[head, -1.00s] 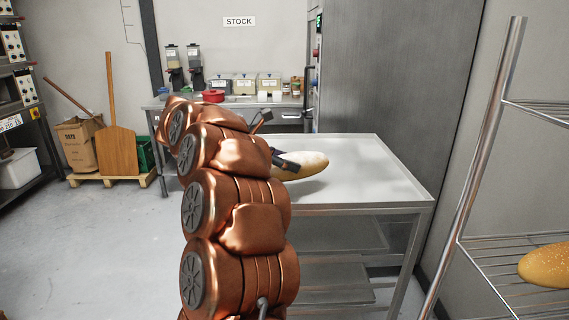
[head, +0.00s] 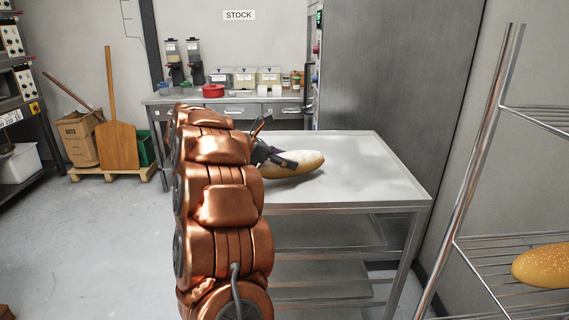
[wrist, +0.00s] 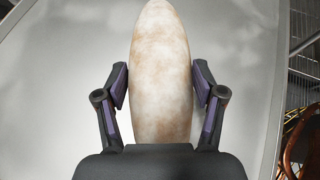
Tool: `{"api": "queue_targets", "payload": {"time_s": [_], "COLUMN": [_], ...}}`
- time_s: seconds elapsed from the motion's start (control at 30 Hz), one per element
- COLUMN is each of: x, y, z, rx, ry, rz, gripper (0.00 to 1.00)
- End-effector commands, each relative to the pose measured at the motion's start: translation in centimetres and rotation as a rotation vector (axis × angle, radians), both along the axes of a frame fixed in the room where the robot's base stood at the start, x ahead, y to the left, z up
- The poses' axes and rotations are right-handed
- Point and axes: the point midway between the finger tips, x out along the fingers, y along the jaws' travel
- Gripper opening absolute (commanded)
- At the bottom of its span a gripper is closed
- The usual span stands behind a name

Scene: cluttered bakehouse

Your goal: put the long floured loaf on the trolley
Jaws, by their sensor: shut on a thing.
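The long floured loaf (head: 297,163) is pale brown with white flour and lies level at the trolley's top. My gripper (head: 275,157) is at the loaf's left part in the head view. In the wrist view the loaf (wrist: 160,75) runs away from the gripper (wrist: 160,88), with a finger close against each side. The trolley (head: 365,178) is a grey metal table with shelves below, and its top is under the loaf. I cannot tell whether the loaf touches the top or hangs just above it. My copper arm hides the trolley's left side.
A wire rack (head: 495,195) with a seeded loaf (head: 541,266) stands close at the right. A tall steel cabinet (head: 390,80) is behind the trolley. A back counter (head: 245,112) holds tubs and dispensers. Floor at the left is clear up to a pallet (head: 115,172).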

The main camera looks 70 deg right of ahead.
Motion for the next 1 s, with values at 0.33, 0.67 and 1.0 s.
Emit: {"api": "queue_targets", "payload": {"time_s": [0.33, 0.67, 1.0], "x": [0.0, 0.0, 0.0], "y": [0.0, 0.0, 0.0], "z": [-1.5, -1.8, -1.7], "rx": [-0.001, 0.0, 0.0], "ry": [0.0, -0.002, -0.001], "rz": [-0.001, -0.002, -0.001], "gripper": [0.49, 0.49, 0.95]}}
